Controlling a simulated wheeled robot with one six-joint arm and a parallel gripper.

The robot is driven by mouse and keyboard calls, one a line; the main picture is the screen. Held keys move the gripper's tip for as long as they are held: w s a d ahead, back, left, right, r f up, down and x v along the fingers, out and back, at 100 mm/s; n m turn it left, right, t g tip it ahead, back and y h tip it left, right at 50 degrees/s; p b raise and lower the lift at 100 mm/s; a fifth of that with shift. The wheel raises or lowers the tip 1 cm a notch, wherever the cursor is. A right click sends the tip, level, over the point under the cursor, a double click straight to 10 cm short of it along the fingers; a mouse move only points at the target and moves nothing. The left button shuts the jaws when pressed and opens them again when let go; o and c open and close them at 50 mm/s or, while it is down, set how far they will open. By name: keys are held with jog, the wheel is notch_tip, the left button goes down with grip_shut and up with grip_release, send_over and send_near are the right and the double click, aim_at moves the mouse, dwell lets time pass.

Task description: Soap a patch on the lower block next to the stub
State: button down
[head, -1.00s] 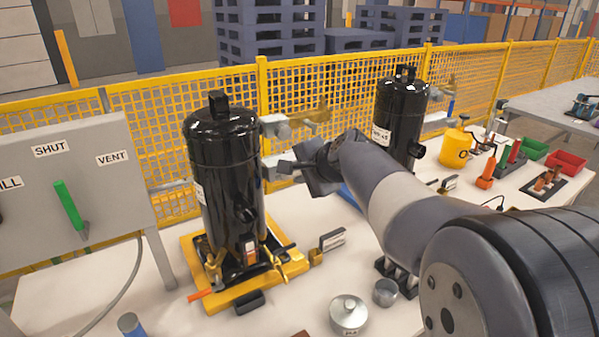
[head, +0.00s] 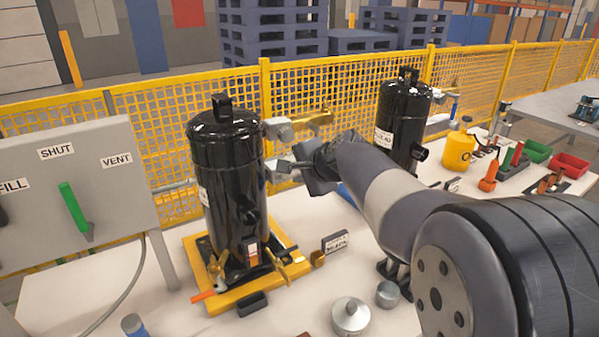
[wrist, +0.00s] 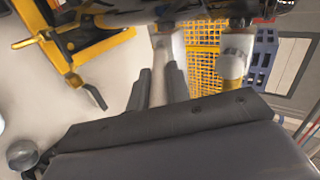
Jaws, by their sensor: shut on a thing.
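The near black compressor (head: 228,172) stands upright on a yellow pallet frame (head: 213,299). On its right side an upper grey block (head: 278,129) sits above a lower grey block (head: 281,169). My gripper (head: 308,168) is just right of the lower block; I cannot tell whether it touches. The stub cannot be made out clearly. In the wrist view the two dark fingers of my gripper (wrist: 157,75) point away over the table.
A second black compressor (head: 402,120) stands behind my arm. A yellow mesh fence (head: 180,130) runs behind the table. A grey panel (head: 80,185) with a green lever is left.

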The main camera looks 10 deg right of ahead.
jog(key=shift+d, duration=0.1)
jog(key=shift+w+d+b, duration=0.65)
jog(key=shift+w+d, duration=0.45)
jog(key=shift+d, duration=2.05)
jog(key=shift+s+a+p, duration=0.25)
jog(key=shift+s+a, duration=0.15)
jog(key=shift+a, duration=0.7)
jog(key=shift+s+a+p, duration=0.2)
jog(key=shift+s+a, duration=0.15)
jog(key=shift+a, duration=0.75)
jog(key=shift+s+a+p, duration=0.25)
jog(key=shift+s+a, duration=0.15)
jog(key=shift+a, duration=0.7)
jog(key=shift+s+d, duration=0.15)
jog(key=shift+s, duration=0.15)
jog(key=shift+s+d+b, duration=0.3)
jog(key=shift+s+b, duration=0.05)
jog(key=shift+s, duration=0.5)
jog(key=shift+s+d+b, duration=0.25)
jog(key=shift+s+b, duration=0.1)
jog(key=shift+s, duration=0.5)
jog(key=shift+s+d+b, duration=0.3)
jog(key=shift+s+b, duration=0.05)
jog(key=shift+s, duration=0.6)
